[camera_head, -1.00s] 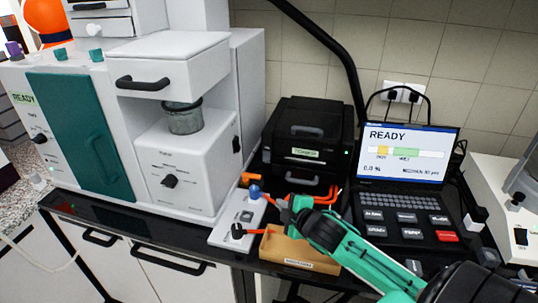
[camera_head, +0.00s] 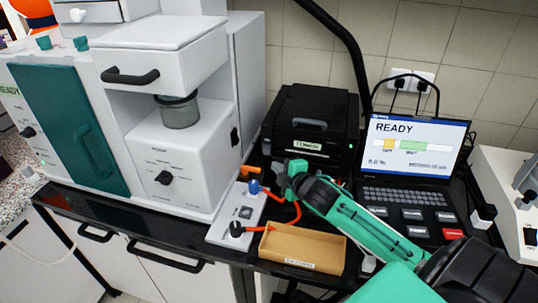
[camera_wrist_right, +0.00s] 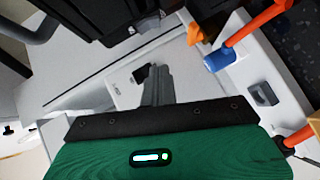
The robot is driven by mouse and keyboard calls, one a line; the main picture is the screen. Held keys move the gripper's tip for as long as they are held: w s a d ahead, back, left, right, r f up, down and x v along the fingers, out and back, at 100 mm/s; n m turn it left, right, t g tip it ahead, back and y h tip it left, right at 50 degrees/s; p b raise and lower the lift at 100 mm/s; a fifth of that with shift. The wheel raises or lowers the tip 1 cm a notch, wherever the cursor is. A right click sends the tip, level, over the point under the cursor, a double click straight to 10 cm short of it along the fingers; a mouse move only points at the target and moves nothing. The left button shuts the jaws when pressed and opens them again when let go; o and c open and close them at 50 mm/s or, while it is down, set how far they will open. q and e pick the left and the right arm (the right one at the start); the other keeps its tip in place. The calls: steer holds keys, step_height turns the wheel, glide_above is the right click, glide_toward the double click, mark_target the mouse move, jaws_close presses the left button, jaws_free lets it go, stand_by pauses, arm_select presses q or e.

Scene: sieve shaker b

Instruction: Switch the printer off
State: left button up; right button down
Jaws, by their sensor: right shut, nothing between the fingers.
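The black boxy unit (camera_head: 306,125) at the back, with a pale label on its front, looks like the printer. A small green light (camera_head: 350,158) shows at its lower right. A dark switch (camera_head: 235,138) sits on the right side wall of the white machine (camera_head: 190,140). My right gripper (camera_head: 284,172) is in front of the black unit, right of that wall. In the right wrist view its fingers (camera_wrist_right: 156,80) are shut and empty, close to a small black switch (camera_wrist_right: 141,73) on a pale surface. I cannot tell whether they touch it.
A white plate (camera_head: 222,232) with a blue knob (camera_head: 254,187) and orange tube stands left of the tan tray (camera_head: 300,250). A laptop (camera_head: 415,150) reading READY stands right of the black unit. My right arm spans the front right.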

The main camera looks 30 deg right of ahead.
steer(key=p, duration=0.2)
glide_toward(263, 152)
steer(key=w+a, duration=0.2)
steer(key=w, duration=0.1)
steer(key=shift+w+d+f+p, duration=0.35)
steer(key=shift+w+d, duration=0.25)
steer(key=shift+w, duration=0.1)
steer(key=shift+w+d+f+p, duration=0.35)
steer(key=shift+w+d, duration=0.2)
steer(key=shift+w, duration=0.15)
steer(key=shift+f, duration=0.1)
steer(key=shift+w+d+f+t+b, duration=0.15)
steer(key=shift+f+t+b, duration=0.2)
steer(key=shift+b, duration=0.5)
steer(key=shift+r+p, duration=0.35)
